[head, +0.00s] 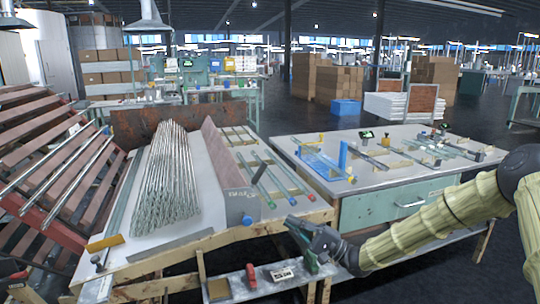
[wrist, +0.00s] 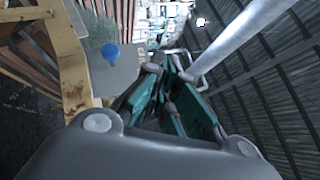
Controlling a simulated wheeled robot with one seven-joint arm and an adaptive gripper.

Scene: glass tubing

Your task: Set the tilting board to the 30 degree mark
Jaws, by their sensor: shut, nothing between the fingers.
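The board (head: 222,165) is a long brown panel standing along the right side of the tube bundle on the left bench. Its grey end plate (head: 240,203) carries small dark markings, too small to read. A round blue knob (head: 247,220) sits low on that plate. In the wrist view the blue knob (wrist: 110,52) shows left of my fingers, against a grey plate. My gripper (head: 308,240) is to the right of the knob, in front of the benches, and apart from it. Its teal-padded fingers (wrist: 178,105) are shut and empty. The board's set angle cannot be read.
A bundle of glass tubes (head: 168,175) lies left of the board. A low shelf (head: 230,285) holds a red-handled item (head: 251,276) and a small labelled block (head: 283,274). The right bench (head: 388,182) has tubes and a blue fixture. A wooden frame edges the left bench.

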